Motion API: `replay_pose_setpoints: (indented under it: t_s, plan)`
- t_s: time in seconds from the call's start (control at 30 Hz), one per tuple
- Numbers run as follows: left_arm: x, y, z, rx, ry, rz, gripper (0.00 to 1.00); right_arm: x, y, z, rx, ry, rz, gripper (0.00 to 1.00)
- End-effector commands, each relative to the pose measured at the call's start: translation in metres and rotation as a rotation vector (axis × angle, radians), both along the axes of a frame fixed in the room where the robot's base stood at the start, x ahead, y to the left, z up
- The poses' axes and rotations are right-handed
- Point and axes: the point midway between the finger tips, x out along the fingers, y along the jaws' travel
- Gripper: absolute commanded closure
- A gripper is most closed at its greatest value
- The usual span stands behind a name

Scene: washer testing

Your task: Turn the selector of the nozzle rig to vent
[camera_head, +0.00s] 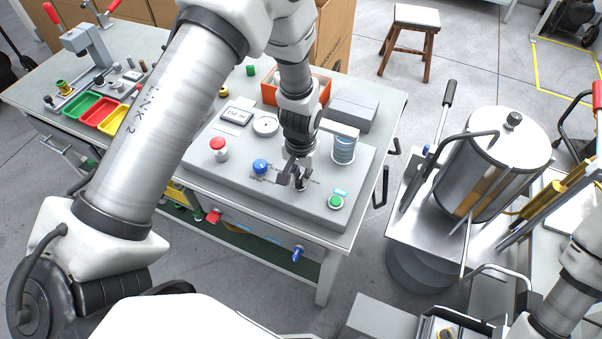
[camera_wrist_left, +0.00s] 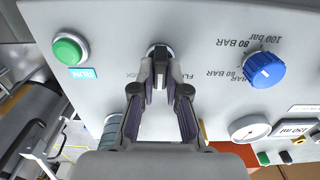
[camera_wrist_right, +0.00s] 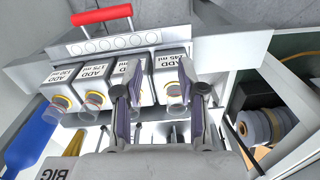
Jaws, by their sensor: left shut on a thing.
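The nozzle rig (camera_head: 235,172) is a grey box on the bench with buttons and dials on its top. My left gripper (camera_head: 295,178) reaches down to it between the blue knob and the green button. In the left wrist view my left gripper (camera_wrist_left: 161,72) is shut on the selector (camera_wrist_left: 157,50), a small knob mostly hidden by the fingertips. Printed labels beside it are upside down and partly covered, so its setting cannot be read. In the right wrist view my right gripper (camera_wrist_right: 160,88) is open, its fingers apart, with nothing visibly held between them.
A blue knob (camera_wrist_left: 264,70) with bar markings and a green button (camera_wrist_left: 70,49) flank the selector. A red button (camera_head: 218,146) is farther left. White boxes marked ADD (camera_wrist_right: 95,80) and a red handle (camera_wrist_right: 102,15) lie before my right gripper. A steel pot (camera_head: 497,160) stands right.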

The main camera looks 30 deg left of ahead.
Motion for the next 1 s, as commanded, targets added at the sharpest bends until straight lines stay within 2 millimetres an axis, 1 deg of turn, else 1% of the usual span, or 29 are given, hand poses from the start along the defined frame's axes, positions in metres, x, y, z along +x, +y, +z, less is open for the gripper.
replay_pose_setpoints:
  t_s: [0.4, 0.43, 0.5, 0.83, 0.93, 1.0]
  plan:
    - [0.001, 0.000, 0.000, 0.000, -0.002, 0.010, 1.00, 0.000, 0.000, 0.000, 0.000, 0.000, 0.000, 0.60]
    - [0.001, 0.000, 0.000, 0.000, -0.003, 0.010, 0.83, 0.000, 0.000, 0.000, 0.000, 0.000, 0.000, 0.60]
    - [0.001, 0.000, 0.000, 0.000, -0.003, 0.010, 0.61, 0.000, 0.000, 0.000, 0.000, 0.000, 0.000, 0.60]
    - [0.001, 0.000, 0.003, 0.000, -0.002, 0.010, 0.61, 0.000, 0.000, 0.000, 0.000, 0.000, 0.000, 0.60]
    - [0.001, 0.000, 0.014, 0.000, -0.004, 0.010, 0.61, 0.000, 0.000, 0.000, 0.000, 0.000, 0.000, 0.60]
    - [0.001, 0.000, 0.028, 0.000, -0.004, 0.010, 0.61, 0.000, 0.000, 0.000, 0.000, 0.000, 0.000, 0.60]
